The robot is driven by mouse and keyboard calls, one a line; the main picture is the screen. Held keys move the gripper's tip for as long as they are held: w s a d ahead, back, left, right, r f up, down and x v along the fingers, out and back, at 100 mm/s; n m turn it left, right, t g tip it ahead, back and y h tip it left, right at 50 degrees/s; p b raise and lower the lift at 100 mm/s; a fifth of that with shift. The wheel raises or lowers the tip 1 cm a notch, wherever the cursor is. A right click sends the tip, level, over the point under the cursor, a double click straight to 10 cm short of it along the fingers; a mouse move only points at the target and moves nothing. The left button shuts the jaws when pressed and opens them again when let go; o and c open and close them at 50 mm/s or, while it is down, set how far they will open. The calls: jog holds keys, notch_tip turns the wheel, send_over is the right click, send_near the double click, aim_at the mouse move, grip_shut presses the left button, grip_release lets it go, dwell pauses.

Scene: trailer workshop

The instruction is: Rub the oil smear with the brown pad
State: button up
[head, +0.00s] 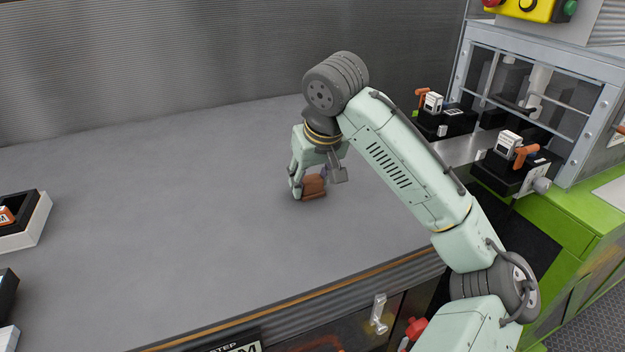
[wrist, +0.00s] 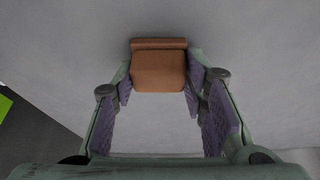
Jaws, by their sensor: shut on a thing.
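The brown pad (head: 314,187) is at the grey worktop's right part in the head view, below my wrist. My gripper (head: 308,186) points down with its fingers on either side of the pad. In the wrist view the pad (wrist: 159,70) sits between the fingertips of my gripper (wrist: 160,78), which are shut on it. The pad is at or very close to the worktop; I cannot tell if it touches. I cannot make out the oil smear in either view.
The grey worktop (head: 150,220) is wide and clear to the left of my gripper. Black and white trays (head: 25,225) stand at its left edge. A green machine (head: 580,215) with black fixtures (head: 508,165) stands at the right. A corrugated wall (head: 150,60) is behind.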

jog(key=shift+w+a+r+p, duration=0.1)
jog(key=shift+w+a+p, duration=0.15)
jog(key=shift+w, duration=0.3)
jog(key=shift+w+a+r+p, duration=0.1)
jog(key=shift+w+a, duration=0.15)
jog(key=shift+w, duration=0.3)
notch_tip(320, 180, up, 3)
jog(key=shift+s+r+p, duration=0.1)
jog(key=shift+s+p, duration=0.05)
jog(key=shift+p, duration=0.65)
jog(key=shift+r, duration=2.25)
